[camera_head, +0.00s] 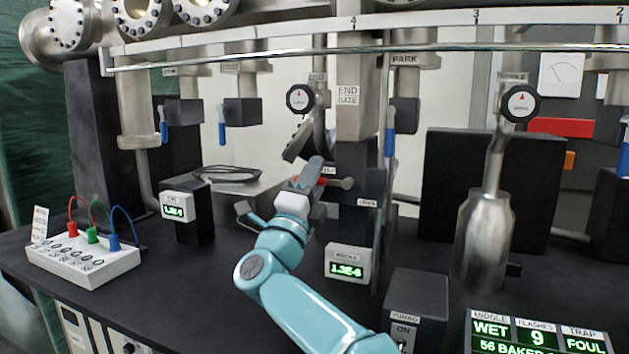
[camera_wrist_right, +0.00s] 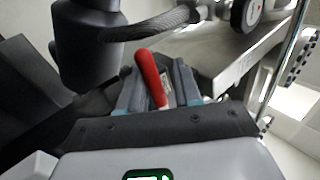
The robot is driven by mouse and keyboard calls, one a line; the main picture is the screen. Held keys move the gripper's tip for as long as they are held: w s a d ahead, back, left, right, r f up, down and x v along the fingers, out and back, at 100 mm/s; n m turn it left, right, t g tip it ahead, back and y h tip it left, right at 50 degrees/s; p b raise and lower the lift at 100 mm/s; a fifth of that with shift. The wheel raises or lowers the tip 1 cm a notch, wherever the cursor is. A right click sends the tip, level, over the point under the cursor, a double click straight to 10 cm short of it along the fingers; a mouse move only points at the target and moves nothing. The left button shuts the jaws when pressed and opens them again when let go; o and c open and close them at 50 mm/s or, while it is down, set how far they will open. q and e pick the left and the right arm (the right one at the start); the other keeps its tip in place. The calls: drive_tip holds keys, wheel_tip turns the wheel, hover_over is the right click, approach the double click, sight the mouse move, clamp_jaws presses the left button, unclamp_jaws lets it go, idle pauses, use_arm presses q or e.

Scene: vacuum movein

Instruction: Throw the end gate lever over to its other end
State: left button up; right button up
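The end gate column (camera_head: 347,97) stands at the middle of the head view with its label. Low on it is the lever, a short metal rod with a round end (camera_head: 347,184) and a red handle pointing left. The red handle (camera_wrist_right: 151,78) shows clearly in the right wrist view. My right gripper (camera_wrist_right: 159,88) is around the handle, one finger on each side. A small gap shows at the right finger, so it looks open. In the head view, my right gripper (camera_head: 305,185) partly hides the handle. My left gripper is out of view.
A small display box (camera_head: 347,262) stands below the column. A metal flask (camera_head: 484,240) stands to the right, and a grey box with coloured cables (camera_head: 84,258) at left.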

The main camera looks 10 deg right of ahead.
drive_tip(key=shift+s, duration=0.1)
idle(0.6)
drive_tip(key=shift+s+a+f, duration=0.1)
drive_tip(key=b+v, duration=0.3)
drive_tip(key=v, duration=1.3)
